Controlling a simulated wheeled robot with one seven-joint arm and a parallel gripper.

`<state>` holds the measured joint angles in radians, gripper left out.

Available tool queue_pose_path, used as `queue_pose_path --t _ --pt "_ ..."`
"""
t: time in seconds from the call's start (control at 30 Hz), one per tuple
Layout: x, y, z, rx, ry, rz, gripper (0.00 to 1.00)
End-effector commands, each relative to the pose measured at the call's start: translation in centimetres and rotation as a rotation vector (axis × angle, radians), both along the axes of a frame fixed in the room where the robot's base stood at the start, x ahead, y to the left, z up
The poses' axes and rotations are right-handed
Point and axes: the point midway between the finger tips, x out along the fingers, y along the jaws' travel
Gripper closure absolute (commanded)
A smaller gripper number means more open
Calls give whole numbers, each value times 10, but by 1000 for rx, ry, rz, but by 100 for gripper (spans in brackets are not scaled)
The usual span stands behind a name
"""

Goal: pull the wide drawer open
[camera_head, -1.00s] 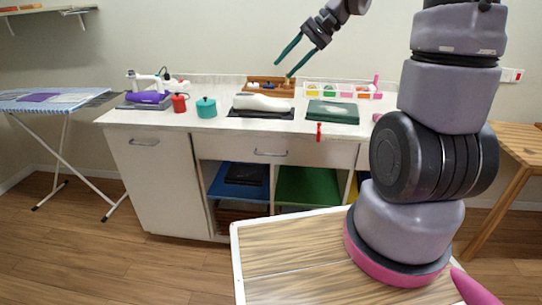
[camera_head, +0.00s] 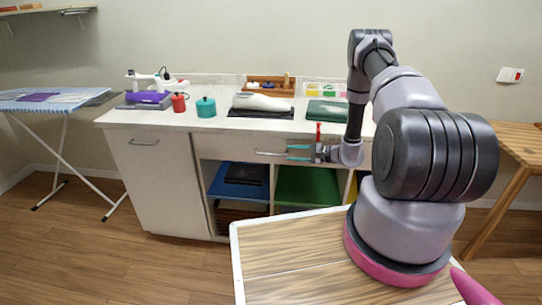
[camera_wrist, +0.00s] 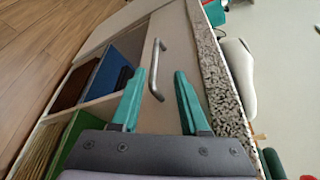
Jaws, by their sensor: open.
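The wide drawer (camera_head: 229,148) is the pale front panel under the counter top, above the open cubbies, and it looks shut. Its metal bar handle (camera_head: 270,154) runs level across the front. My gripper (camera_head: 288,152) is in front of the drawer at handle height, at the handle's right end. In the wrist view, my gripper (camera_wrist: 155,98) shows two teal fingers spread apart with nothing between them. The handle (camera_wrist: 156,68) lies just ahead of the gap between the fingertips. I cannot tell whether any finger touches it.
The counter top (camera_head: 150,117) holds a red pot (camera_head: 178,103), a teal pot (camera_head: 206,107) and a dark green board (camera_head: 332,112). A red tag-like thing (camera_head: 318,132) hangs at the front edge. Below are cubbies with a blue tray (camera_head: 236,188) and a green one (camera_head: 308,186).

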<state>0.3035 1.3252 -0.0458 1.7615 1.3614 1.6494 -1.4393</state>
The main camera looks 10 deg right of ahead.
Motion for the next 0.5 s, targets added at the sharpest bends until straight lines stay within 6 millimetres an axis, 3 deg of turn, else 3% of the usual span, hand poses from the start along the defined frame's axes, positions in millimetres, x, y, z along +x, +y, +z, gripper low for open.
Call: queue_pose_path --t 0.17,0.5 --pt "3 3 -15 2 -1 -22 55" --pt "37 52 -27 0 -3 -18 55"
